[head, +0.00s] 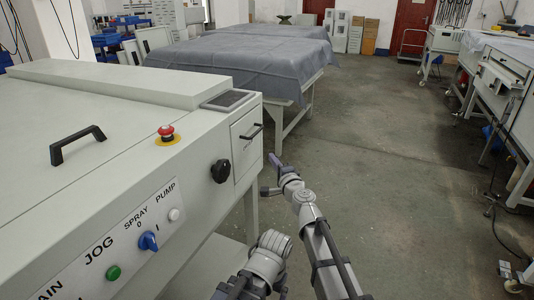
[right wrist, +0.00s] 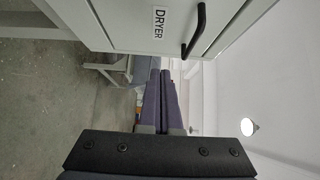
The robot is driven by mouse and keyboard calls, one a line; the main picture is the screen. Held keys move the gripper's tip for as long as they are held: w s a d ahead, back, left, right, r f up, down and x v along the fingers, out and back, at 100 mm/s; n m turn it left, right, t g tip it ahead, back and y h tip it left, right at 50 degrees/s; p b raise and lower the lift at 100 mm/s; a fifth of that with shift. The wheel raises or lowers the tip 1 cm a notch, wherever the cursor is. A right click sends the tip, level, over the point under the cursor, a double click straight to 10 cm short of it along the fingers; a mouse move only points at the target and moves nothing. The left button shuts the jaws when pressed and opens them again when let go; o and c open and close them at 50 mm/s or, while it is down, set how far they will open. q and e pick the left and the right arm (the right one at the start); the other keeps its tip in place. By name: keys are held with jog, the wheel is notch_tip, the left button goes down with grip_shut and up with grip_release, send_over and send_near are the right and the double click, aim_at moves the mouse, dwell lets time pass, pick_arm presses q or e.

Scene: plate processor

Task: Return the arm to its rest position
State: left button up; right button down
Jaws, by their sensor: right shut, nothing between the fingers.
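My right gripper (head: 276,162) is in the middle of the head view, just to the right of the plate processor's front corner. Its purple-grey fingers are shut with nothing between them, and they also show together in the right wrist view (right wrist: 160,98). The plate processor (head: 120,170) fills the left side of the head view. Its DRYER panel (head: 246,150) looks closed, and the panel's black handle (head: 252,133) is near my fingers. In the right wrist view the handle (right wrist: 194,32) is above the fingers, apart from them. My left gripper does not show.
The processor carries a black knob (head: 220,171), a red emergency button (head: 166,132) and a blue switch (head: 149,241). A cloth-covered table (head: 240,62) stands beyond. Another bench (head: 500,75) is at the far right. The concrete floor (head: 390,170) between is open.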

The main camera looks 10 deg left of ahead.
jog(key=s+d+f+n+g, duration=0.5)
jog(key=s+f+n+g, duration=0.3)
jog(key=s+f+n, duration=0.4)
jog(key=s+d+f+g+h, duration=0.3)
jog(key=s+d+f+h, duration=0.15)
jog(key=s+d, duration=0.4)
jog(key=s+d+f+g+h, duration=0.3)
jog(key=s+d+f+g, duration=0.15)
jog(key=s+d, duration=0.4)
jog(key=s+a+r+n+h+p, duration=0.1)
jog(key=s+a+r+n+p, duration=0.1)
jog(key=r+p, duration=0.8)
jog(key=s+a+r+n+h+p, duration=0.1)
jog(key=s+a+r+p, duration=0.3)
jog(key=r+p, duration=0.6)
jog(key=a+n, duration=0.1)
jog(key=a, duration=0.1)
jog(key=shift+a+g+p, duration=0.3)
jog(key=shift+g+p, duration=0.05)
jog(key=shift+f, duration=0.1)
